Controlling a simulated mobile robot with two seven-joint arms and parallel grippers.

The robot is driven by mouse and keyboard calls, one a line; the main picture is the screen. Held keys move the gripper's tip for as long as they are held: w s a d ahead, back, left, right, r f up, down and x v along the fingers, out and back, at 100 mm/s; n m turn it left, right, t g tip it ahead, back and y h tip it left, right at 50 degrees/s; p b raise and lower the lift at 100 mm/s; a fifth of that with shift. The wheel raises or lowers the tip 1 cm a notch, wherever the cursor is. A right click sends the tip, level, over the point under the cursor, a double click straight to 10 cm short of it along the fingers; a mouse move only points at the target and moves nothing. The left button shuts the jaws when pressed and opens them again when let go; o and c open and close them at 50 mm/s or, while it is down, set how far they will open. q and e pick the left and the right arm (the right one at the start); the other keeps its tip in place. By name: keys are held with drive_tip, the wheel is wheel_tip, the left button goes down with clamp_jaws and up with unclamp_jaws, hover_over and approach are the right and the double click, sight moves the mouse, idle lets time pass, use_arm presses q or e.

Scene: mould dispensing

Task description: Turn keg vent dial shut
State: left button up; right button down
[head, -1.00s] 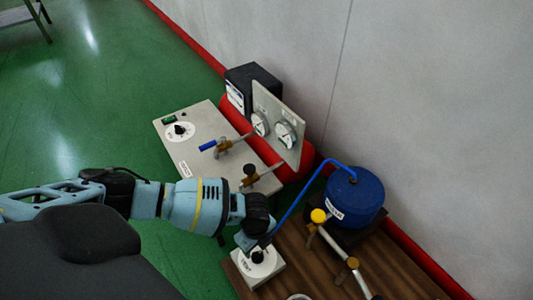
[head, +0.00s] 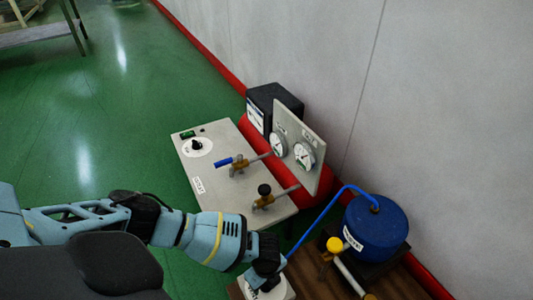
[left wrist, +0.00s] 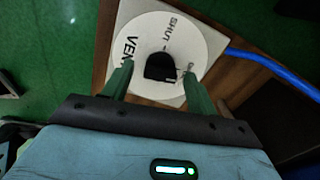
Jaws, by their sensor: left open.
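The keg vent dial shows in the left wrist view as a black knob (left wrist: 160,68) on a round white plate (left wrist: 137,47) lettered "SHUT" and "VENT". The plate sits on a pale square block (left wrist: 178,12). My left gripper (left wrist: 158,75) is open, with one green finger on each side of the knob; I cannot tell whether they touch it. In the head view my left gripper (head: 266,275) is over the block (head: 282,291) at the bottom edge and hides the knob. The blue keg (head: 377,226) stands to the right with a blue hose. My right gripper is not in view.
A grey panel (head: 217,168) with another dial (head: 197,147), a blue-handled valve (head: 232,162) and two gauges stands behind my left arm. A yellow-knobbed valve (head: 334,245) is near the keg.

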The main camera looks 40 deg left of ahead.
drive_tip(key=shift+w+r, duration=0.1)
use_arm(q)
drive_tip(key=shift+c, duration=1.3)
drive_tip(key=c, duration=0.7)
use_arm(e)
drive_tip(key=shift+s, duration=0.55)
